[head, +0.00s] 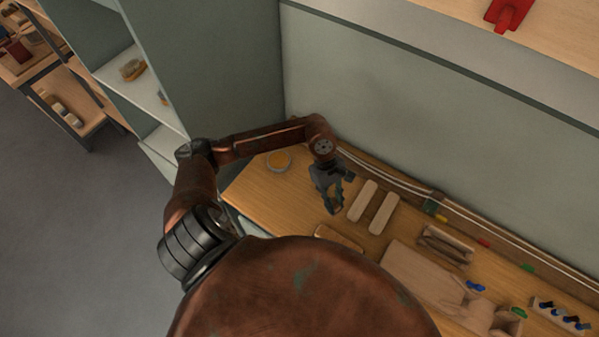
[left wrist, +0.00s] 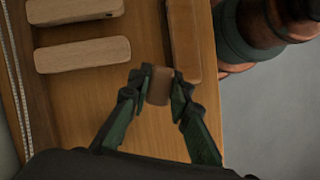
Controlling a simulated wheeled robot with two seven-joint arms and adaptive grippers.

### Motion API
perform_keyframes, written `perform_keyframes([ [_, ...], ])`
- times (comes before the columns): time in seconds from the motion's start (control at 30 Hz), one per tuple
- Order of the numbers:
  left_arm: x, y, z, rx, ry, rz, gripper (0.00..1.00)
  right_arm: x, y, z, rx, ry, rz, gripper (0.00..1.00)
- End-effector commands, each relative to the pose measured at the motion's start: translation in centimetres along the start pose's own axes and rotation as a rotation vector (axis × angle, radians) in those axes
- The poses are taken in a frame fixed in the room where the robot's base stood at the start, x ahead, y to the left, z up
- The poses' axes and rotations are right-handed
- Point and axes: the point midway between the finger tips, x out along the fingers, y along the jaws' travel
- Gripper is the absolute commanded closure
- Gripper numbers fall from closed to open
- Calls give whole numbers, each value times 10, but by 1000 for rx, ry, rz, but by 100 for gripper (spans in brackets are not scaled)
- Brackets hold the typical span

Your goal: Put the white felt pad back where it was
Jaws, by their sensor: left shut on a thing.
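My left gripper (head: 334,205) is over the left part of the wooden bench, near two pale wooden blocks. In the left wrist view, the fingers of my left gripper (left wrist: 160,88) are shut on a small brownish piece (left wrist: 160,84). In the head view this piece is too small to make out. No clearly white felt pad shows in either view, and I cannot tell whether the held piece is the pad. My right gripper is not in view.
Pale blocks (head: 362,200) and (head: 382,213) lie right of the gripper. A brown wooden piece (head: 338,238) lies at the bench's front edge. A round dish (head: 278,161) with orange contents stands at the left. The wall (head: 400,110) rises behind; bare bench (head: 250,190) lies left.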

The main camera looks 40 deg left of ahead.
Motion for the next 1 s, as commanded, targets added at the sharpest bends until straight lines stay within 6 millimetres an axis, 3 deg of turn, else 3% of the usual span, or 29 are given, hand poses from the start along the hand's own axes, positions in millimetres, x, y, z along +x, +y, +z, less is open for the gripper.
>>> perform_keyframes([
  [0.03,-8,-6,-1,-109,-4,42,100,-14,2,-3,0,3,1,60],
  [0.3,-38,-28,-41,-712,2,294,100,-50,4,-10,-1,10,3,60],
  [0.5,-57,-46,-69,-997,3,413,100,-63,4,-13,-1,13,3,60],
  [0.63,-61,-49,-81,-1073,4,444,100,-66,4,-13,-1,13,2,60],
  [0.77,-61,-40,-100,-1092,2,450,100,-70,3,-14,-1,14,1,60],
  [1.0,-56,-12,-153,-1090,0,448,100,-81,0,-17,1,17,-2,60],
])
